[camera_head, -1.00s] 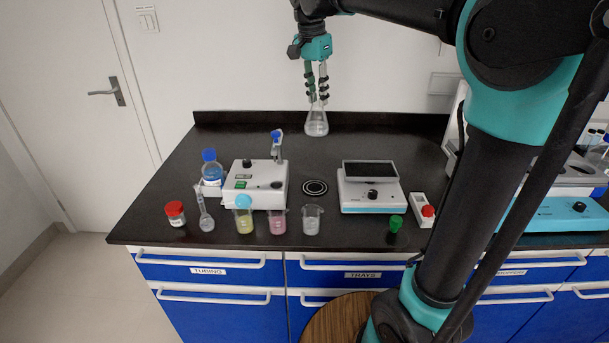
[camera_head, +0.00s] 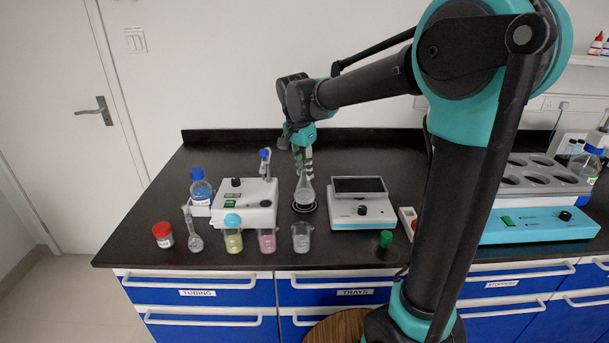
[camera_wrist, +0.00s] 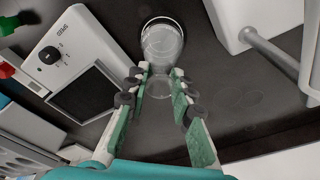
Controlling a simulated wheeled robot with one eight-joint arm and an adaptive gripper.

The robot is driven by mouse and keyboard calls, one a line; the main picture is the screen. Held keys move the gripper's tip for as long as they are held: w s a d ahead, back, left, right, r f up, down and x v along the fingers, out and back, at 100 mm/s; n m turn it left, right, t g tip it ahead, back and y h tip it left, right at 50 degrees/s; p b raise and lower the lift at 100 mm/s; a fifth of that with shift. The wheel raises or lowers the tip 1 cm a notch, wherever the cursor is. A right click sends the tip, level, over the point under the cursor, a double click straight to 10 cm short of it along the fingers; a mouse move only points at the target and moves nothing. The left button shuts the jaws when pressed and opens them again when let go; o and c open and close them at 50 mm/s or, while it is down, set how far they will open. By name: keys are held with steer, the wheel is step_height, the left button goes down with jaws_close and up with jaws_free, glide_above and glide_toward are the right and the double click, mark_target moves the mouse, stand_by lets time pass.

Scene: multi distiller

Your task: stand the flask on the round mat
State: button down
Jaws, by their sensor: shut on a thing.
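The flask (camera_head: 304,194) is a clear conical one with a pale content. It is upright at the round mat (camera_head: 304,209), a dark disc with a light ring. The flask hides part of the mat; whether its base touches the mat cannot be told. My gripper (camera_head: 303,172) is above the flask and shut on its neck. In the wrist view, my gripper (camera_wrist: 161,75) has its fingers at both sides of the neck, and the flask (camera_wrist: 162,45) shows its wide body beyond them.
A white device (camera_head: 247,204) stands left of the mat, and a balance (camera_head: 360,208) with a dark screen stands right. A clear beaker (camera_head: 301,238) stands in front. Pink (camera_head: 267,240) and yellow (camera_head: 233,241) beakers stand front left. The counter behind (camera_head: 235,150) is clear.

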mark_target(300, 182)
steer(key=shift+f, duration=1.05)
steer(key=c, duration=1.3)
jaws_free()
steer(key=shift+f, duration=0.1)
step_height(300, 182, up, 12)
steer(key=s+a, duration=0.1)
steer(key=shift+s+a, duration=0.15)
